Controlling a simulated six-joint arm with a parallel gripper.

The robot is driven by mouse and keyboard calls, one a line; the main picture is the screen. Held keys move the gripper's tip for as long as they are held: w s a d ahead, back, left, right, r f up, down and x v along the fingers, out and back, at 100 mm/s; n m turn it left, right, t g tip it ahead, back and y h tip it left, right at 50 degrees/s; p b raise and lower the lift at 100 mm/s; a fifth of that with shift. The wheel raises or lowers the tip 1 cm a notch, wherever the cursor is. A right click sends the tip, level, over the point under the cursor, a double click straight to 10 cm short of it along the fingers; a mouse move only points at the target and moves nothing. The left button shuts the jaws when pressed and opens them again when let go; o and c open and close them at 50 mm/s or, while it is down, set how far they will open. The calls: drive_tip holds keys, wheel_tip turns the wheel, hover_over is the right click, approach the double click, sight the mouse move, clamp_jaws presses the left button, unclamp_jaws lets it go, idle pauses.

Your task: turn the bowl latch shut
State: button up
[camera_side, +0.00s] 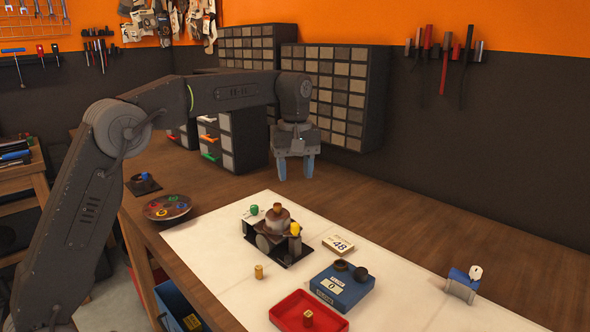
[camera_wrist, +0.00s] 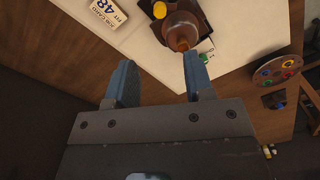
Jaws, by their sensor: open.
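A small assembly with a round brown bowl-like body (camera_side: 277,224) stands on a black base plate (camera_side: 302,247) on the white mat; a brass piece (camera_side: 277,208) tops it. A yellow knob (camera_side: 295,229) is at its right and a green knob (camera_side: 254,210) at its left. I cannot tell which part is the bowl latch. In the wrist view the body (camera_wrist: 181,25), yellow knob (camera_wrist: 160,9) and green knob (camera_wrist: 204,57) show beyond the fingertips. My gripper (camera_side: 295,171) is open and empty, above and behind the assembly, touching nothing; its blue fingers (camera_wrist: 158,68) are apart.
A brass cylinder (camera_side: 259,271) stands in front of the assembly. A red tray (camera_side: 285,318), blue box (camera_side: 345,291), "48" card (camera_side: 338,243) and blue stand (camera_side: 459,288) are nearby. A round dish (camera_side: 167,207) lies left. Drawer cabinets (camera_side: 335,88) line the back wall.

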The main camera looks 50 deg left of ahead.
sight(295, 224)
wheel_tip(295, 224, down, 14)
drive_tip(key=n, duration=0.6)
drive_tip(key=shift+f, duration=0.15)
idle(0.4)
clamp_jaws()
idle(0.4)
